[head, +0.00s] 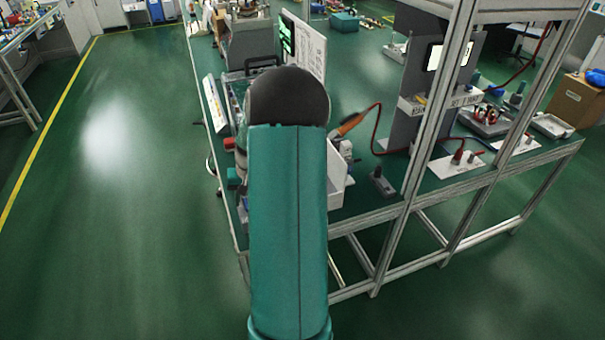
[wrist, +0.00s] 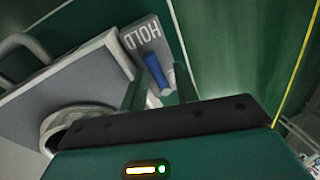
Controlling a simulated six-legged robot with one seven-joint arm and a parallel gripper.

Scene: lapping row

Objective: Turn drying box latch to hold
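In the wrist view, a blue latch handle (wrist: 155,71) sits on a grey plate (wrist: 142,33) lettered HOLD. The letters appear rotated in the picture, just beyond the upper end of the handle. My gripper (wrist: 161,73) is open, with its two dark fingers apart on either side of the blue handle. I cannot tell whether either finger touches it. A grey panel with a raised light edge (wrist: 82,72), perhaps part of the drying box, lies to the left. In the head view my own arm hides the gripper and the latch.
In the wrist view, a curved grey handle (wrist: 22,45) and a round ring-like part (wrist: 66,122) lie left of my gripper. In the head view, a framed bench (head: 478,183) with tools and an orange-handled tool (head: 349,124) stands right. Green floor (head: 110,210) is clear left.

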